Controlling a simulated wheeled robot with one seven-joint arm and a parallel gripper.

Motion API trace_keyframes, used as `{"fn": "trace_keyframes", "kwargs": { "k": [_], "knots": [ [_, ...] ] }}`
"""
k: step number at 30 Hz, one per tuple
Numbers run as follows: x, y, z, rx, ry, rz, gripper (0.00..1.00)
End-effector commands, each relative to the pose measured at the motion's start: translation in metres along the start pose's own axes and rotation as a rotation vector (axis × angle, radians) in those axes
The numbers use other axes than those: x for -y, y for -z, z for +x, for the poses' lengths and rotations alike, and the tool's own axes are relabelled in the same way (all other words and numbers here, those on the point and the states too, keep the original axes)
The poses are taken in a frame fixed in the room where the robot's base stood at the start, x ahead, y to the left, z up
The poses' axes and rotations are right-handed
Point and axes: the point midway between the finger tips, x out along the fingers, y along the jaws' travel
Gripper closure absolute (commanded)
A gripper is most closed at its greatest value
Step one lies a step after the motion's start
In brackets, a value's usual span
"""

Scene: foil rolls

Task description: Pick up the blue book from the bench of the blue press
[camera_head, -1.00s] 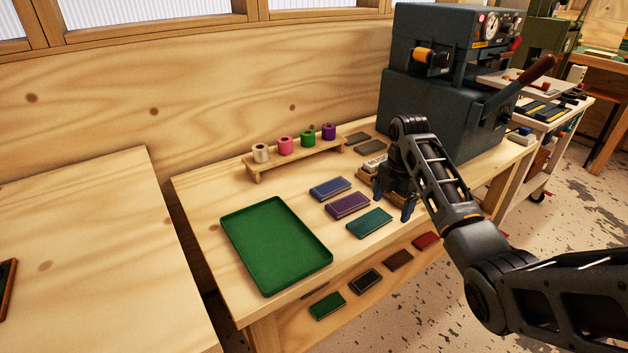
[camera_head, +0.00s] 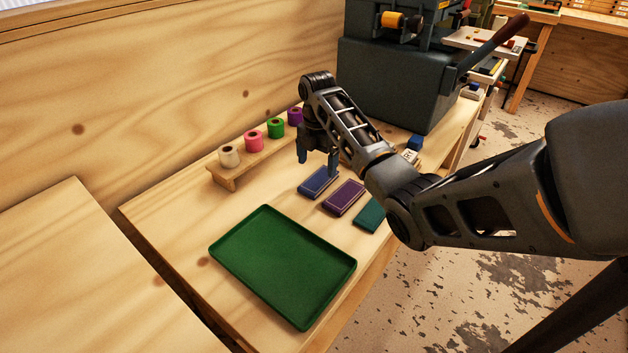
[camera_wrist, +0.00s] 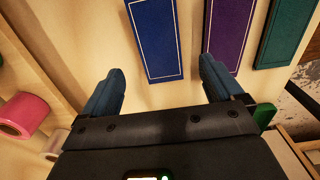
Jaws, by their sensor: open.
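The blue book (camera_head: 318,182) lies flat on the wooden bench (camera_head: 190,220), below and between the fingers of my gripper (camera_head: 318,164) in the head view. My gripper is open and empty, pointing down above the book. In the wrist view the blue book (camera_wrist: 156,38) lies ahead of the open fingers (camera_wrist: 160,88), roughly between them. The dark blue-grey press (camera_head: 400,80) stands at the back of the bench.
A purple book (camera_head: 343,197) lies close to the right of the blue one, then a teal book (camera_head: 369,215). A green tray (camera_head: 282,265) lies in front. A rack (camera_head: 222,179) with several coloured rolls stands to the left. My forearm covers part of the bench.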

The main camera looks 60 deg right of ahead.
Motion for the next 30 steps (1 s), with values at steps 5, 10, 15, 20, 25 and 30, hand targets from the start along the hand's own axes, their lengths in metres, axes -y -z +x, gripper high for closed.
{"fn": "trace_keyframes", "kwargs": {
  "k": [5, 10, 15, 20, 25, 30],
  "knots": [
    [0.001, 0.002, 0.018, -0.001, 0.003, -0.001, 0.06],
    [0.0, 0.004, 0.043, -0.001, 0.002, 0.0, 0.06],
    [0.0, 0.004, 0.058, 0.0, 0.0, -0.001, 0.06],
    [0.0, 0.004, 0.059, 0.0, 0.0, -0.001, 0.06],
    [0.0, 0.004, 0.059, 0.0, 0.0, -0.001, 0.15],
    [0.0, 0.004, 0.059, 0.0, -0.001, -0.001, 0.31]
  ]
}}
